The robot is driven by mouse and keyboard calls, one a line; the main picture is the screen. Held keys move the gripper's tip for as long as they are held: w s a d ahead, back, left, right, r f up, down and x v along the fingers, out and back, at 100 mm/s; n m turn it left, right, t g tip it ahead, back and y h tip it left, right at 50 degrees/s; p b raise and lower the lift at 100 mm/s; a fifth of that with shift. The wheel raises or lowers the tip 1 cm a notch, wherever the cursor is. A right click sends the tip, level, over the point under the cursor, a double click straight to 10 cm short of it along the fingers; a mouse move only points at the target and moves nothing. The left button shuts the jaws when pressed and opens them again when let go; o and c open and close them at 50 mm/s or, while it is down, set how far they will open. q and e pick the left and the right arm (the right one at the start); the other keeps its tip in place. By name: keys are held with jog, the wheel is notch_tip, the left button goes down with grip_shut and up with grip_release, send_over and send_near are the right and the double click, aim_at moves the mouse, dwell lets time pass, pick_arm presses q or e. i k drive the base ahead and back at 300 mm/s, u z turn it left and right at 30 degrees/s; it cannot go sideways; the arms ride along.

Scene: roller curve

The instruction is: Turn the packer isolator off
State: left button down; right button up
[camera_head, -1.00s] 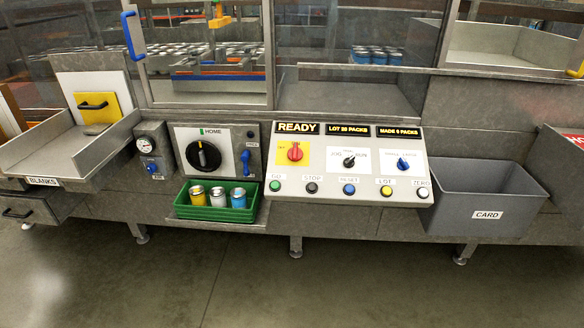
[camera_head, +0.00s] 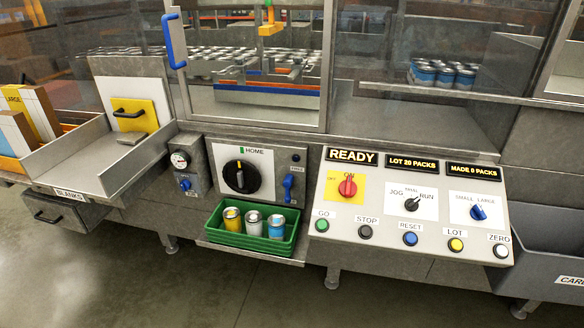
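The packer isolator is a red rotary knob (camera_head: 347,187) on a yellow plate (camera_head: 333,198), at the upper left of the sloped control panel (camera_head: 380,232). The plate is marked OFF at its left and ON at its top. The knob looks upright, towards ON. The display above it (camera_head: 352,156) reads READY. Neither of my grippers shows in the head view.
Beside the red knob are a black JOG/RUN selector (camera_head: 411,203) and a blue SMALL/LARGE selector (camera_head: 478,211). Several push buttons line the panel's lower edge. A green tray (camera_head: 218,240) with cans sits left of the panel. A grey CARD bin (camera_head: 545,262) is at right.

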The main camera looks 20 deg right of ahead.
aim_at(348, 189)
jog(key=u, duration=0.05)
jog(key=i, duration=0.95)
jog(key=z, duration=0.4)
